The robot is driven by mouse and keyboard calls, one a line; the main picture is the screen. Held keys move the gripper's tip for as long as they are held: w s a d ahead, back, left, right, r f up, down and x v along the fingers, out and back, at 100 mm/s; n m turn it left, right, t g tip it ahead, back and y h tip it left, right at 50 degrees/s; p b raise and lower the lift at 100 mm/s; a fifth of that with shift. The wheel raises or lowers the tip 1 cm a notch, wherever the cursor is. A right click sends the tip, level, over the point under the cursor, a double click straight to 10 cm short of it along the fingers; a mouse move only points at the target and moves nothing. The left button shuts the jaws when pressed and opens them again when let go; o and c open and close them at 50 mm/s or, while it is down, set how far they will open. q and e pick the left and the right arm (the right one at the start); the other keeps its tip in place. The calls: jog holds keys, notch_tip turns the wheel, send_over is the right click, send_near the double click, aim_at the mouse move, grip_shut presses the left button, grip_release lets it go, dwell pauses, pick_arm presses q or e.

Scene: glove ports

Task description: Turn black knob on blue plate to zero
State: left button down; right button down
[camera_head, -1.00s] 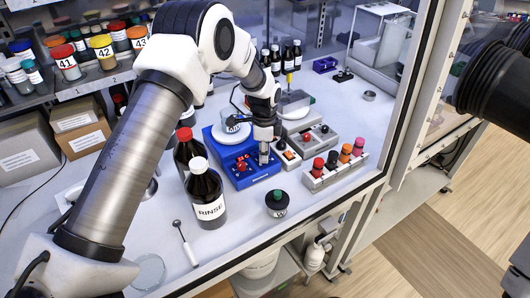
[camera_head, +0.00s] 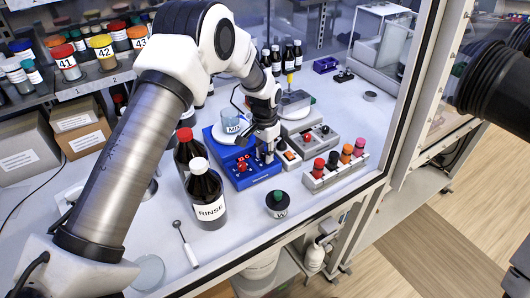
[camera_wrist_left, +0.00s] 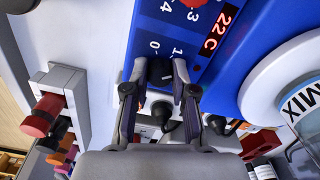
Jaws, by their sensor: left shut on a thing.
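The blue plate (camera_head: 258,179) stands on the bench with its controls on the front. In the left wrist view its face (camera_wrist_left: 215,90) shows a red "22 C" display, part of a red knob (camera_wrist_left: 191,3) and printed numbers. The black knob (camera_wrist_left: 160,71) sits beside the marks 0 and 1; its exact pointing is hard to read. My left gripper (camera_head: 265,157) is shut on the black knob, with one finger on each side of it (camera_wrist_left: 160,78). The head view hides the knob behind the gripper. My right gripper is not in view.
A beaker marked MIX (camera_head: 233,125) stands on the plate's white top. The RINSE bottle (camera_head: 205,192) and a red-capped bottle (camera_head: 187,149) stand close left. A grey control box (camera_head: 289,157) and a rack of coloured caps (camera_head: 338,168) are at right.

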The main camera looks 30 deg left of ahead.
pick_arm(q)
jog(key=n, duration=0.4)
jog(key=shift+s+f+n, duration=0.2)
jog(key=shift+f+n, duration=0.05)
jog(key=shift+n, duration=0.05)
jog(key=n, duration=0.9)
jog(key=shift+p, duration=0.3)
jog(key=shift+w+n, duration=0.1)
jog(key=shift+n, duration=1.6)
jog(key=c, duration=0.9)
grip_release()
jog(key=shift+r, duration=0.1)
jog(key=shift+c, duration=0.2)
jog(key=shift+w, duration=0.1)
jog(key=shift+r, duration=0.1)
